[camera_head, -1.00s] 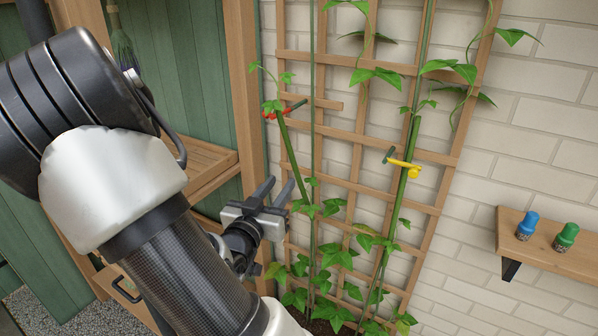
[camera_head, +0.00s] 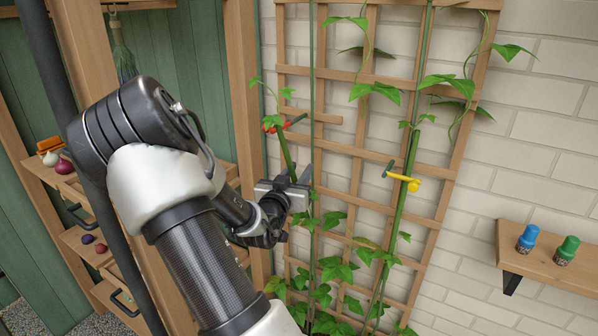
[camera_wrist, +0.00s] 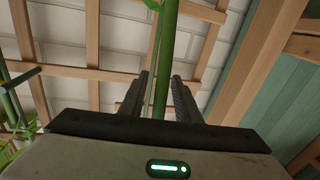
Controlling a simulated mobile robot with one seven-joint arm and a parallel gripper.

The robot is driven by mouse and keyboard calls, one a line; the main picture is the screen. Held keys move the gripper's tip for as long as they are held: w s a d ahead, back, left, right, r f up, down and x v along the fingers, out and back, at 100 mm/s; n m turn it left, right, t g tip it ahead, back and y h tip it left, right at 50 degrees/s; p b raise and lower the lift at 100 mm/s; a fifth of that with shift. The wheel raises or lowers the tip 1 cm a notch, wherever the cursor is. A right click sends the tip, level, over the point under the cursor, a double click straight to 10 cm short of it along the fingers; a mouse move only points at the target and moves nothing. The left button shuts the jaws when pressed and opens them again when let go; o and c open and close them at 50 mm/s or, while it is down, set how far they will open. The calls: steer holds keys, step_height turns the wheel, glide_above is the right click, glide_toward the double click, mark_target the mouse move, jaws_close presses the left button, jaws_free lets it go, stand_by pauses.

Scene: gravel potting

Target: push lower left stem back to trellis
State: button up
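The left thick green stem (camera_head: 286,152) leans down from a red clip (camera_head: 291,125) in front of the wooden trellis (camera_head: 355,152). My gripper (camera_head: 294,175) is at the stem below the clip. Its two fingers are apart and point up. In the wrist view the stem (camera_wrist: 164,62) runs down between the open fingers of my gripper (camera_wrist: 161,92), with the trellis slats (camera_wrist: 93,40) behind it. I cannot tell whether a finger or the palm touches the stem. My gripper hides part of the stem in the head view.
A right stem (camera_head: 402,200) carries a yellow clip (camera_head: 406,181). Leaves (camera_head: 335,270) crowd the trellis foot. A wooden shelf (camera_head: 540,262) with a blue-capped bottle (camera_head: 527,239) and a green-capped bottle (camera_head: 566,251) is at right. A wooden post (camera_head: 247,130) stands left of the trellis.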

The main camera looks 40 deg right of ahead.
jaws_close()
